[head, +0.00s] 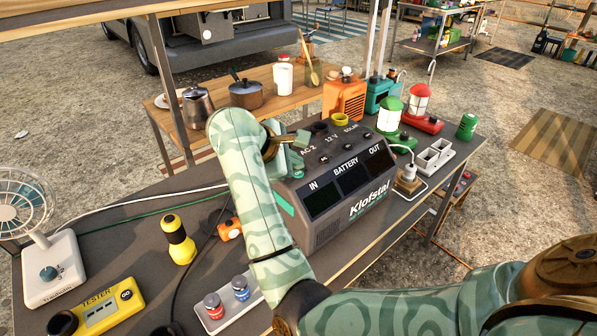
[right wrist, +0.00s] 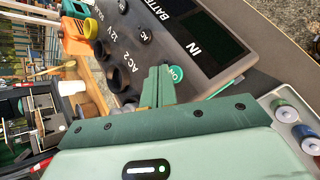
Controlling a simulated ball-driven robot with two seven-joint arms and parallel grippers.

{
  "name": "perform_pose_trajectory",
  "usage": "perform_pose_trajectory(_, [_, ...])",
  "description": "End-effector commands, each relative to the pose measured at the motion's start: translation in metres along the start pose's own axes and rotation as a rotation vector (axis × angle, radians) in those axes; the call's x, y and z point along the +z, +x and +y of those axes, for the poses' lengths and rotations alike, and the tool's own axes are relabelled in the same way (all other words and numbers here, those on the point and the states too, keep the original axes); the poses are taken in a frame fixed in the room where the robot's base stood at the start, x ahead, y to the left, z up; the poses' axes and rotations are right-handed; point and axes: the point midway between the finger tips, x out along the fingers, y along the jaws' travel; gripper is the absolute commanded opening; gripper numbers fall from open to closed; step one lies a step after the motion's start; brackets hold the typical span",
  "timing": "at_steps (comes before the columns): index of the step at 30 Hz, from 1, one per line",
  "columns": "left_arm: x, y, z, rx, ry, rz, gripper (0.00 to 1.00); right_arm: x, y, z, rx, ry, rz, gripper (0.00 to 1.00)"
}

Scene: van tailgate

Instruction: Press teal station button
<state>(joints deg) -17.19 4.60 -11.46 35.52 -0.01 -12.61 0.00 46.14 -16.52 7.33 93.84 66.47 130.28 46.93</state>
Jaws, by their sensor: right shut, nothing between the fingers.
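The grey power station (head: 345,185) labelled Klofstal stands on the dark table, with dark IN, BATTERY and OUT panels. In the right wrist view, its round teal button (right wrist: 177,73) marked ON sits on the station's top face (right wrist: 150,50), beside the IN panel. My right gripper (head: 295,145) is at the station's upper left corner, fingers shut and empty. In the right wrist view, the fingertips (right wrist: 158,84) are right beside the button and overlap its edge; I cannot tell whether they touch it. My left gripper is not in view.
A fan (head: 50,265), yellow tester (head: 100,307), yellow-black flashlight (head: 178,240) and battery tray (head: 228,303) lie left of the station. A kettle (head: 197,107) and pot (head: 246,94) stand behind.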

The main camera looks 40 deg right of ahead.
Motion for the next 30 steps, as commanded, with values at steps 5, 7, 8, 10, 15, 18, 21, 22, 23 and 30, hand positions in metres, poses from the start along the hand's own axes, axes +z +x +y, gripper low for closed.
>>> perform_pose_trajectory(5, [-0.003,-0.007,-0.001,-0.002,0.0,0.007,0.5,0.007,-0.01,0.007,0.002,0.002,0.003,0.0])
perform_pose_trajectory(7, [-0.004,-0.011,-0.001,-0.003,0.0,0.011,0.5,0.011,-0.016,0.011,0.003,0.002,0.003,0.0])
perform_pose_trajectory(8, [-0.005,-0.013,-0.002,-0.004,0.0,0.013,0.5,0.013,-0.019,0.013,0.003,0.003,0.003,0.0])
perform_pose_trajectory(10, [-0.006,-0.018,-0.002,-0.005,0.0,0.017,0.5,0.018,-0.025,0.018,0.002,0.003,0.002,0.0])
perform_pose_trajectory(15, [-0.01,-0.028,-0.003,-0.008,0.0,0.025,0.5,0.028,-0.039,0.028,0.003,0.002,0.002,0.0])
perform_pose_trajectory(18, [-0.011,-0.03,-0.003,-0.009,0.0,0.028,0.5,0.031,-0.043,0.031,0.001,0.0,0.001,0.0])
perform_pose_trajectory(21, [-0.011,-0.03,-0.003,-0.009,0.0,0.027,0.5,0.031,-0.042,0.031,0.0,-0.001,0.0,0.0])
perform_pose_trajectory(22, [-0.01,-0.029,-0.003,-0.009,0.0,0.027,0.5,0.03,-0.042,0.03,0.0,-0.001,0.0,0.0])
perform_pose_trajectory(23, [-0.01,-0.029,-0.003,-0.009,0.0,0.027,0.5,0.03,-0.042,0.03,0.0,-0.001,0.0,0.0])
perform_pose_trajectory(30, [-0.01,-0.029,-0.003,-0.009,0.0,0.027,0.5,0.03,-0.042,0.03,0.0,0.0,0.0,0.0])
